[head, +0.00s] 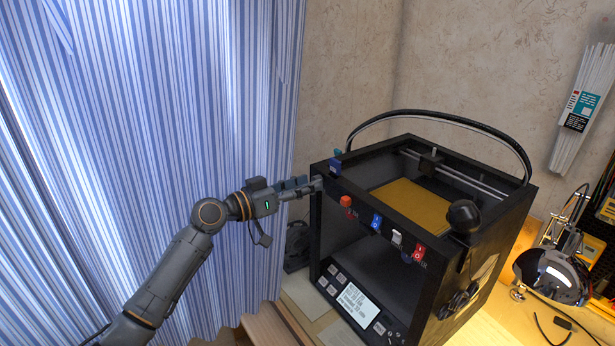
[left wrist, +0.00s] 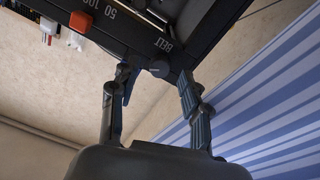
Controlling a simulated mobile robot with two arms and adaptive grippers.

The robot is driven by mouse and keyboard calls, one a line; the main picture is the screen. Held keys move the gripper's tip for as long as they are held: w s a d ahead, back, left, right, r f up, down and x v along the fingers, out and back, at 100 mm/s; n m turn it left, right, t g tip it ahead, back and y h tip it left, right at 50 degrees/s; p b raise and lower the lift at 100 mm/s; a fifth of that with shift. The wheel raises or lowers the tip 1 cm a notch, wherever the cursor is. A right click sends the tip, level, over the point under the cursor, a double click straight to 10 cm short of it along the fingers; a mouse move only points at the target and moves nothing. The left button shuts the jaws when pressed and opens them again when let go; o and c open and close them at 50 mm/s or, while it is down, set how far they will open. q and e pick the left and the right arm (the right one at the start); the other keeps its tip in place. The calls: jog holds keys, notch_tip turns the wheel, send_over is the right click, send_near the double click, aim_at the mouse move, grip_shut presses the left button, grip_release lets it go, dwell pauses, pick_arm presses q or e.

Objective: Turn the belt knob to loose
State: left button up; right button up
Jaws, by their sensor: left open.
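The belt knob (left wrist: 160,69) is a small dark grey knob beside the white word BELT on the black frame of a 3D printer (head: 375,204). My left gripper (left wrist: 155,76) is open, with one finger on each side of the knob. I cannot tell whether either finger touches it. In the head view my left gripper (head: 321,181) is at the printer's front left upper corner, and the knob cannot be made out there. The knob's setting mark is not readable. My right gripper is not in view.
An orange knob (head: 346,201), a blue switch (head: 376,221), a white switch (head: 396,237) and a red switch (head: 419,252) line the printer's front top edge. A panel with a screen (head: 358,304) sits below. A striped curtain (head: 150,130) hangs behind my left arm.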

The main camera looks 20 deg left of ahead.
pick_arm(q)
jog(key=shift+w+d, duration=0.35)
jog(key=shift+w, duration=0.05)
grip_shut()
